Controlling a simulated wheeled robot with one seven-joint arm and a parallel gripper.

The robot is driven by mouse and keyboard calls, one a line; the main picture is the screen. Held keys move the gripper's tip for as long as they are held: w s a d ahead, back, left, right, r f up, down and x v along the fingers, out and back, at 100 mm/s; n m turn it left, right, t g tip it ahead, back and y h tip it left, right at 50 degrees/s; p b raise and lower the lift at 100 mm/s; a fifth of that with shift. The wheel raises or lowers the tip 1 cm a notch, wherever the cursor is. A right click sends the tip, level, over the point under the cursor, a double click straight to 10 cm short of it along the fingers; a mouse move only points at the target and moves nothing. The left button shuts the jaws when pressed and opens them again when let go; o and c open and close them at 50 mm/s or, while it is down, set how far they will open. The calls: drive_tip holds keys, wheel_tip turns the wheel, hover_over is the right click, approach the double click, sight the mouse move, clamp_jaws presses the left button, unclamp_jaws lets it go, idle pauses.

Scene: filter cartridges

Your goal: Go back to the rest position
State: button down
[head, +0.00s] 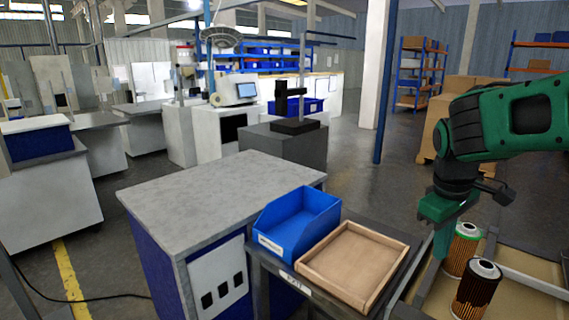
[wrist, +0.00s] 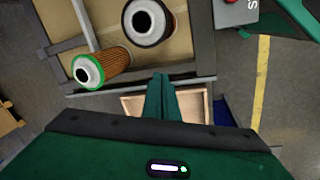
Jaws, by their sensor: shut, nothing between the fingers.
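My gripper (head: 441,243) is green and hangs at the right of the head view, in front of and just left of the filter cartridges. Its fingers are together and empty; they also show in the wrist view (wrist: 161,82). A cartridge with a green rim (head: 460,253) stands in a shallow cardboard-coloured crate (head: 518,273). A cartridge with a dark rim (head: 475,294) stands nearer in the same crate. In the wrist view the green-rimmed cartridge (wrist: 100,66) is on the left and the dark-rimmed one (wrist: 149,20) is at the top.
A blue bin (head: 297,225) and an empty wooden tray (head: 354,264) sit side by side on a dark stand left of the crate. A grey-topped workbench (head: 220,194) stands further left. Open floor lies behind the stand.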

drive_tip(key=s+a+f+m+t+y, duration=0.2)
drive_tip(key=s+a+f+m+t, duration=0.1)
drive_tip(key=s+a+f+m, duration=0.15)
drive_tip(key=s+d+m, duration=0.1)
drive_tip(key=s+d, duration=0.1)
drive_tip(key=s+d+m+g, duration=0.1)
drive_tip(key=s+d, duration=0.2)
drive_tip(key=s+d+m+g, duration=0.1)
drive_tip(key=s+d+m, duration=0.1)
drive_tip(key=shift+s+d+f+h, duration=0.2)
drive_tip(key=shift+d+f+h, duration=0.1)
drive_tip(key=shift+d, duration=0.1)
drive_tip(key=s+d+m, duration=0.1)
drive_tip(key=s, duration=0.2)
drive_tip(key=s+d+m+g, duration=0.1)
drive_tip(key=s, duration=0.1)
drive_tip(key=s+d+m+g, duration=0.1)
drive_tip(key=s, duration=0.2)
drive_tip(key=shift+s+d+f+y, duration=0.15)
drive_tip(key=shift+s+f+y, duration=0.1)
drive_tip(key=shift+s+y, duration=0.15)
drive_tip(key=shift+w, duration=0.1)
drive_tip(key=shift+w+d+f, duration=0.1)
drive_tip(key=shift+w+f, duration=0.25)
drive_tip(key=shift+w, duration=0.35)
drive_tip(key=shift+s+r, duration=0.1)
